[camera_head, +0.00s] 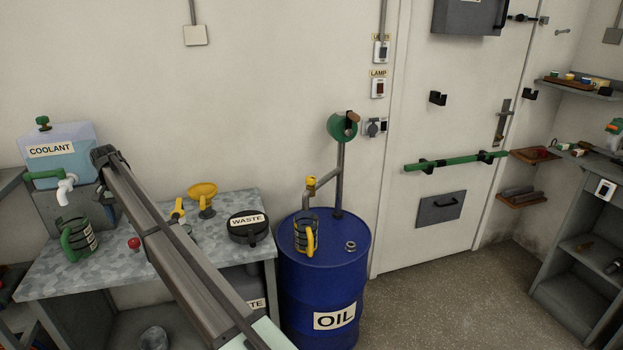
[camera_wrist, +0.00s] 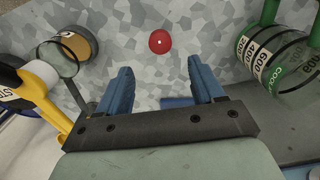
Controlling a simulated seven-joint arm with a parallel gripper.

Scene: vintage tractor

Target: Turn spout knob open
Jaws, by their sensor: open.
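A green knob (camera_head: 43,122) tops the tank. The oil drum (camera_head: 325,270) has a pipe with a yellow-ended spout (camera_head: 311,182) over a yellow-handled jug (camera_head: 307,232). Which part is the spout knob, I cannot tell. My gripper (camera_wrist: 160,85) is open and empty above the mottled bench, with a red ball (camera_wrist: 160,41) just beyond the fingertips. No spout shows clearly in the wrist view. My fingers are not clear in the head view.
A green-handled coolant jug (camera_wrist: 280,60) is right of my fingers; a clear cup-like piece (camera_wrist: 60,57) and a yellow tool (camera_wrist: 45,90) are left. A yellow funnel (camera_head: 203,192) and black waste pan (camera_head: 247,226) sit on the bench (camera_head: 50,280). My arm crosses over it.

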